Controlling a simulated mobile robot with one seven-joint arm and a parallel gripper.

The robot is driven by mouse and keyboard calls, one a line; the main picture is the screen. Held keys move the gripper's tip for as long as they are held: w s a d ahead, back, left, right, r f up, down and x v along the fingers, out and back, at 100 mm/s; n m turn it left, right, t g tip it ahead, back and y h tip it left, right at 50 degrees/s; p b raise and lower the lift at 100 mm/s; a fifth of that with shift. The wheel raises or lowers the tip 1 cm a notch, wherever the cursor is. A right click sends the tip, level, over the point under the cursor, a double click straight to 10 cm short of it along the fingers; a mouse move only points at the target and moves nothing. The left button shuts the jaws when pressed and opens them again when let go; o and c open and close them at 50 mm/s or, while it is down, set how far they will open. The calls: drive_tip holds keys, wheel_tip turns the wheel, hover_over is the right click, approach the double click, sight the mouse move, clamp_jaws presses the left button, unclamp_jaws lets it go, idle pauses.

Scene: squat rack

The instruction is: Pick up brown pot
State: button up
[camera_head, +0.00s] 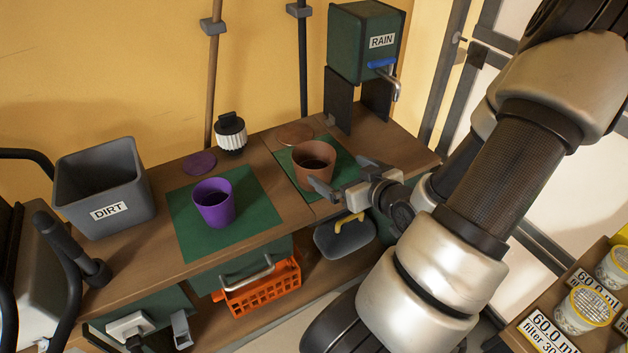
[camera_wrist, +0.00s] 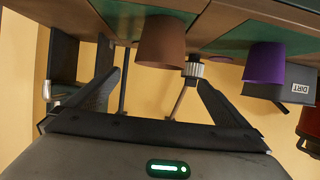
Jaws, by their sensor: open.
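The brown pot (camera_head: 313,160) stands upright on a green mat on the wooden bench in the head view. In the wrist view the brown pot (camera_wrist: 162,42) appears upside down, ahead of and between the fingers. My gripper (camera_head: 340,178) is at the pot's near right side, with its fingers spread toward the pot. In the wrist view my gripper (camera_wrist: 160,90) is open and nothing is held between its fingers. Whether a finger touches the pot cannot be told.
A purple pot (camera_head: 214,202) stands on another green mat to the left. A grey DIRT bin (camera_head: 104,186) is further left. The green RAIN tank (camera_head: 362,45) with a tap stands behind right. A white-and-black knobbed item (camera_head: 230,133) is at the back. An orange basket (camera_head: 262,290) is below.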

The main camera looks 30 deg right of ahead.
drive_tip(key=b, duration=0.2)
approach(304, 151)
drive_tip(key=x, duration=0.4)
drive_tip(key=shift+w+d, duration=0.1)
drive_tip(key=shift+c, duration=0.4)
drive_tip(key=c, duration=1.7)
